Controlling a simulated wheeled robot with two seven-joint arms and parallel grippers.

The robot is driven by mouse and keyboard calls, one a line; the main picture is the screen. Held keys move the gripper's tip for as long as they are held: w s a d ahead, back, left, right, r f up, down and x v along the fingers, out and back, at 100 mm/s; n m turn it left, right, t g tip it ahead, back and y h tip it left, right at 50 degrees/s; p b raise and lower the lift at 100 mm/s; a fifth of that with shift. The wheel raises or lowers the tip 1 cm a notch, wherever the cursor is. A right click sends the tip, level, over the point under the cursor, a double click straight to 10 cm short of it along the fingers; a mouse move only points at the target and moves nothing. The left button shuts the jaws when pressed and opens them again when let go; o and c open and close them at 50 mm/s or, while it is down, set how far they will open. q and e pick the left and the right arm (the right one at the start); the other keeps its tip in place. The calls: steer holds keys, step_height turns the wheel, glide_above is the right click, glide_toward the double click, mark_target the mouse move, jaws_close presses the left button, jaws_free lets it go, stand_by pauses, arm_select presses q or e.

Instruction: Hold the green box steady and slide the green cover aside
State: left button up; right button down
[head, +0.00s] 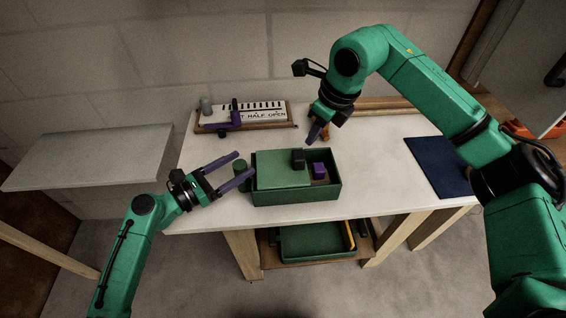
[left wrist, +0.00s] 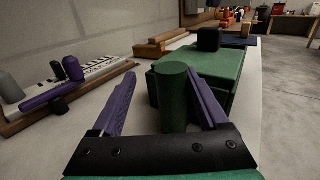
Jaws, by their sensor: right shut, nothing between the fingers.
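The green box (head: 296,196) stands on the white table. Its green cover (head: 277,172) lies over the left and middle part and carries a black block-shaped knob (head: 297,156) near its right edge. The right part of the box is open and shows a purple cube (head: 319,170). A green upright cylinder (left wrist: 173,97) stands at the box's left end. My left gripper (head: 244,164) is open, with the cylinder between its fingers, nearer the right finger in the left wrist view. My right gripper (head: 312,132) is shut and empty, behind and above the box, apart from the knob.
A wooden-framed panel with lettering (head: 262,113) and purple parts lies at the back left. A dark blue mat (head: 439,166) lies on the right. A green tray (head: 312,241) sits on the lower shelf.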

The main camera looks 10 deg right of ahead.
arm_select(q)
steer(key=v, duration=0.8)
steer(key=shift+s, duration=0.1)
stand_by(0.4)
